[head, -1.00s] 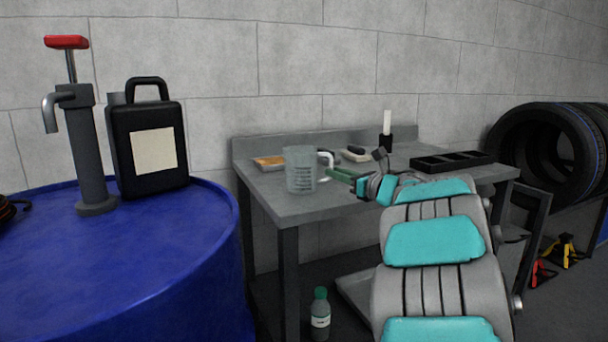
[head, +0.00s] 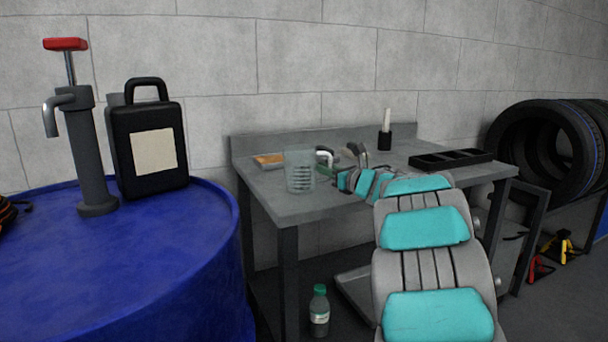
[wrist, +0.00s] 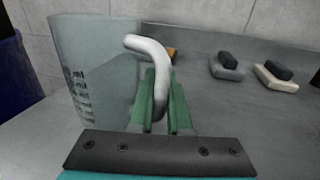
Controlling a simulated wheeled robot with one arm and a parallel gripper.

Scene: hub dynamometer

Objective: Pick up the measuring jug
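The measuring jug (head: 299,172) is clear, with dark graduation marks and a pale curved handle. It stands upright near the front left of the grey workbench (head: 300,211). In the wrist view the jug (wrist: 95,75) fills the left side, with its handle to the right. My gripper (wrist: 163,98) has green fingers, one on each side of the handle's lower part. The gap is narrow and the handle fills it, so the fingers look closed on it. No lift off the bench shows.
A black compartment tray (head: 451,159) and a black holder with a white stick (head: 385,138) stand on the bench. Small blocks (wrist: 226,67) lie behind the handle. A blue drum (head: 130,260) with a black canister (head: 147,140) is at left. Tyres (head: 545,145) stand at right.

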